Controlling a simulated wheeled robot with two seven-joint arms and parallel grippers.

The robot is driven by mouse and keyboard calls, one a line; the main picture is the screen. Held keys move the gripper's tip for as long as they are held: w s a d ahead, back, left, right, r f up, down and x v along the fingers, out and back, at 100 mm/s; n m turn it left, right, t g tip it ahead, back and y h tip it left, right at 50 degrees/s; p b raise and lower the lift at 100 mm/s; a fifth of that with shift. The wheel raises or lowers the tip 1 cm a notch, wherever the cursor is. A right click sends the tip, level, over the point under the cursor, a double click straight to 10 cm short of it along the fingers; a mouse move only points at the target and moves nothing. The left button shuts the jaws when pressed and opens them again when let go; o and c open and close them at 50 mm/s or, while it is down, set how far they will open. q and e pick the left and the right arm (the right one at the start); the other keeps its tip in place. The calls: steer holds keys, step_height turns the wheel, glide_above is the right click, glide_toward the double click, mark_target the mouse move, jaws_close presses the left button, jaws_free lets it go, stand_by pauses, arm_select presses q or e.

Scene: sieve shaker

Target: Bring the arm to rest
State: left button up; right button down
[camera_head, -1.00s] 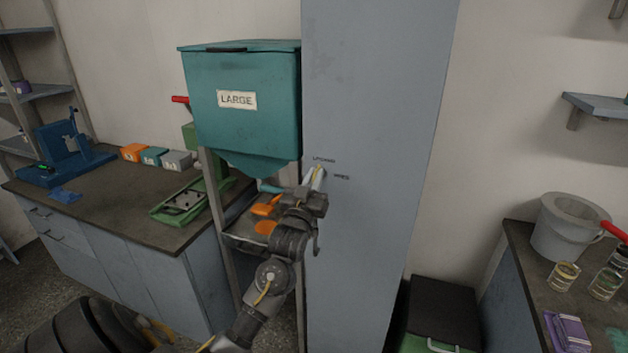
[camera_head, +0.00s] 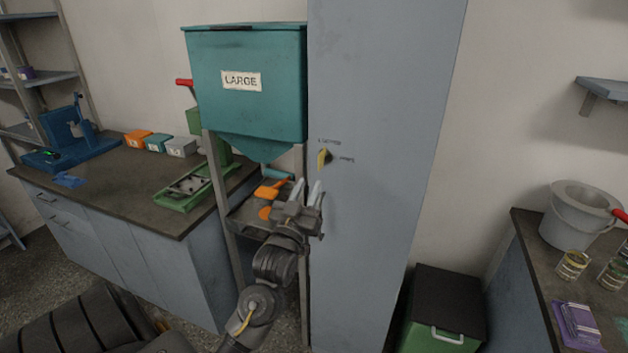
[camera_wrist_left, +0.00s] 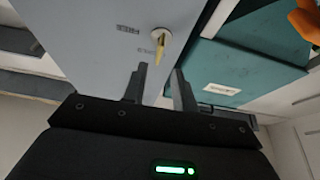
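Small lettering sits beside the knob, too small to read surely. My right gripper is not in view.
A teal hopper marked LARGE (camera_head: 240,80) hangs left of the cabinet, above a stand with an orange scoop (camera_head: 270,190). A workbench (camera_head: 110,190) is at left. A green bin with a black lid (camera_head: 445,300) and a bench with a grey bucket (camera_head: 578,215) are at right.

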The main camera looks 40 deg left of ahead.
arm_select(q)
steer(key=shift+v, duration=0.75)
